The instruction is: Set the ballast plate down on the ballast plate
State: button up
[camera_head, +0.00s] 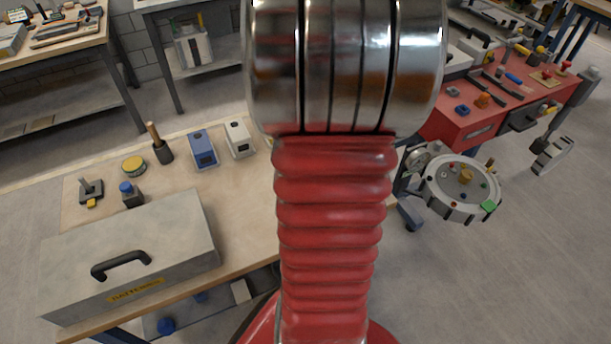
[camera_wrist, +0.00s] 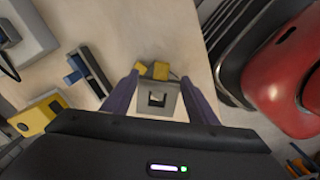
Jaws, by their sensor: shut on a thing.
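In the wrist view my gripper (camera_wrist: 160,101) has its two purple fingers on either side of a small grey block-like plate (camera_wrist: 172,110) with a dark square opening, and is shut on it. I take this as the ballast plate. Yellow pieces (camera_wrist: 160,70) show just beyond it; I cannot tell whether they touch it or lie under it. The pale bench top (camera_wrist: 160,30) is below, and the gap to it cannot be judged. A second ballast plate cannot be told for sure. In the head view my arm hides the middle, and my gripper does not show.
A grey toolbox (camera_head: 185,245) with a black handle fills the bench's front left. A blue box (camera_head: 203,148), a white box (camera_head: 239,139) and a yellow tin (camera_head: 133,166) stand behind it. A round tray (camera_head: 440,185) is at right, near a red cabinet (camera_head: 465,125).

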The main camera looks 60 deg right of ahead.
dwell(0.3)
jog(key=shift+f, duration=2.2)
jog(key=shift+f, duration=0.4)
jog(key=o, duration=1.2)
jog(key=shift+c, duration=0.2)
jog(key=o, duration=0.5)
jog(key=shift+r, duration=0.1)
